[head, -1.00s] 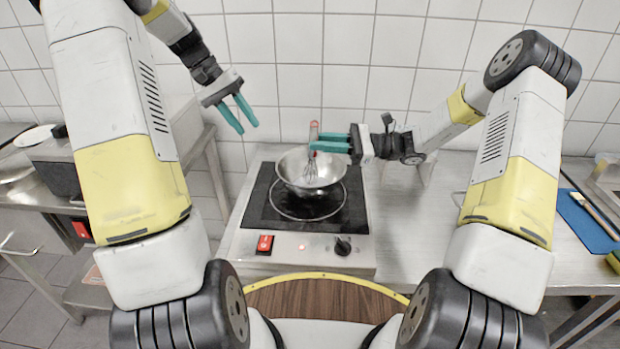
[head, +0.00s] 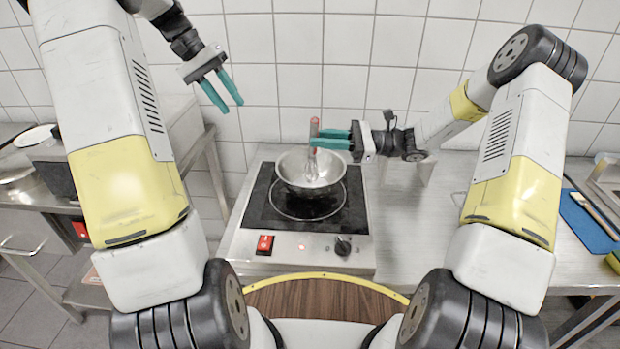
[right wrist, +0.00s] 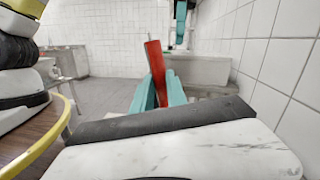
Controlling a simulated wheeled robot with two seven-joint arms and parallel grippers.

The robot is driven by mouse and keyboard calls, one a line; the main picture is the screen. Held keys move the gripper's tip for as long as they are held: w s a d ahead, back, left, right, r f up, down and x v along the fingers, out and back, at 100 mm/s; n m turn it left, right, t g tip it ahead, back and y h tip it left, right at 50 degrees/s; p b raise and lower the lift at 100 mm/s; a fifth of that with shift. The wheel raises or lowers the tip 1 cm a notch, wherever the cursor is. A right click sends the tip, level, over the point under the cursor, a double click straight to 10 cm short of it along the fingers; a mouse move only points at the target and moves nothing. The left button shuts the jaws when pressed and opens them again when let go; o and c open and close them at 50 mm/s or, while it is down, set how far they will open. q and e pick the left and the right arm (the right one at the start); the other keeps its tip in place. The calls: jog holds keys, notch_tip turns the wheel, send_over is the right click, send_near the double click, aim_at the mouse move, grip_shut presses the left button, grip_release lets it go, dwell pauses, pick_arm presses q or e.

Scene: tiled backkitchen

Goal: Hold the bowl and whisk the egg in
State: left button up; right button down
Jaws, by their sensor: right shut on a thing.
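A steel bowl (head: 291,172) sits on the dark top of the cooker (head: 262,214). The whisk (head: 313,134) stands upright with its wires inside the bowl, over its right part. My right gripper (head: 325,139) is shut on the whisk's red handle, which also shows between the teal fingers in the right wrist view (right wrist: 155,62). My left gripper (head: 225,92) is open and empty, up and to the left of the bowl, apart from it. The egg cannot be made out in the bowl.
The cooker has a red switch (head: 265,244) and a black knob (head: 343,246) in front. A blue board (head: 588,220) lies at the right. The steel counter (head: 415,245) right of the cooker is mostly clear. A tiled wall stands close behind.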

notch_tip(320, 180, up, 9)
jog(key=s+d, duration=0.1)
jog(key=s, duration=0.1)
dwell(0.7)
jog(key=shift+f, duration=0.1)
dwell(0.7)
notch_tip(320, 180, up, 5)
dwell(0.5)
dwell(0.4)
